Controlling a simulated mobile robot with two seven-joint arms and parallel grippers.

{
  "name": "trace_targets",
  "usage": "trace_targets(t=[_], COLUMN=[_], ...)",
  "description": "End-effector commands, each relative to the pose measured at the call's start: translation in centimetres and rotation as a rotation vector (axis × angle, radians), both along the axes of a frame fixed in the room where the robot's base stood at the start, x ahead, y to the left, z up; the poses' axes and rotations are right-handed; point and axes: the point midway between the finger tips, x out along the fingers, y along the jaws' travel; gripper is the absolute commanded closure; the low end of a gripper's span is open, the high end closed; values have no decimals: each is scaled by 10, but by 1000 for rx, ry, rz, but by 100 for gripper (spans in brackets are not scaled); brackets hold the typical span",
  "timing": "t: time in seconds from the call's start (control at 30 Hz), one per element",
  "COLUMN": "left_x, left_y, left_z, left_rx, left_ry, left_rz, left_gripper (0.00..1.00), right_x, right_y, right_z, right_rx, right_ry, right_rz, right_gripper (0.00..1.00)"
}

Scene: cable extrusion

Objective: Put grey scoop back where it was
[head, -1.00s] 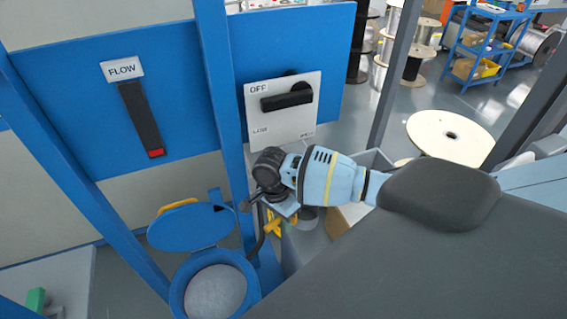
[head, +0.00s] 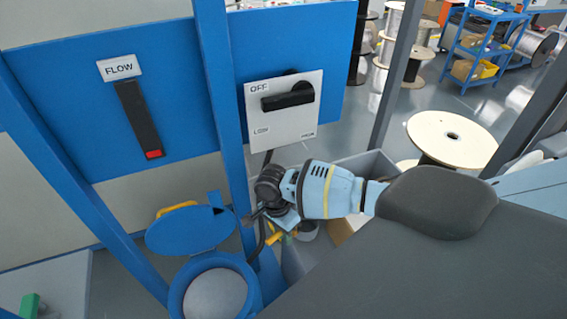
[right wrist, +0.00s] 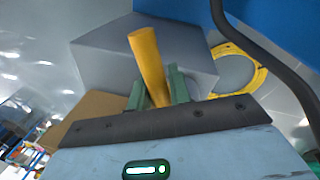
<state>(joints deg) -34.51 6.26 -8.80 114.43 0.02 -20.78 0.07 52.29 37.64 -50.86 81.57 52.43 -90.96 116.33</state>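My right gripper (head: 285,224) is low at the centre of the head view, just right of the blue hopper. In the right wrist view, its green fingers (right wrist: 158,92) are closed around a yellow handle (right wrist: 148,62). Yellow also shows below the gripper in the head view (head: 274,238). A small round grey part (head: 307,230) shows just right of the gripper, seemingly the grey scoop; the join to the handle is hidden. A large grey faceted shape (right wrist: 100,55) lies behind the handle; I cannot tell whether it is scoop or bin. My left gripper is out of view.
The blue hopper (head: 174,292) stands open, its lid (head: 190,232) raised. A grey bin (head: 372,160) is behind and under my right arm. A blue upright (head: 222,110) and a switch panel (head: 290,122) are close behind. A dark cable (right wrist: 285,65) passes near the gripper.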

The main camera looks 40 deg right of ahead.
Motion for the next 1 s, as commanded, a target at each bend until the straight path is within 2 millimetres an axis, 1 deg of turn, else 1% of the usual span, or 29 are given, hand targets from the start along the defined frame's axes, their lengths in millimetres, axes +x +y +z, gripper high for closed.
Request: trace_targets(t=[0.03,0.1,0.13,0.37,0.5,0.57,0.67,0.9,1.0], left_x=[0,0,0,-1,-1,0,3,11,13], left_y=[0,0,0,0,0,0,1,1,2], left_z=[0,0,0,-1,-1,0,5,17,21], left_rx=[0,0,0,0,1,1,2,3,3], left_ry=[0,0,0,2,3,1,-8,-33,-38], left_rz=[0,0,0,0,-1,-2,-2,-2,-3], left_gripper=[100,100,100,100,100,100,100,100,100], right_x=[0,0,0,0,0,2,5,14,17], right_y=[0,0,0,0,0,1,1,3,4], right_z=[0,0,0,0,6,13,29,78,95], right_rx=[0,0,0,0,1,1,1,1,1], right_ry=[0,1,1,1,-1,-1,-4,-5,-5], right_rz=[0,0,0,0,1,0,0,0,0], right_gripper=[73,64,62,62,62,62,62,62,62])
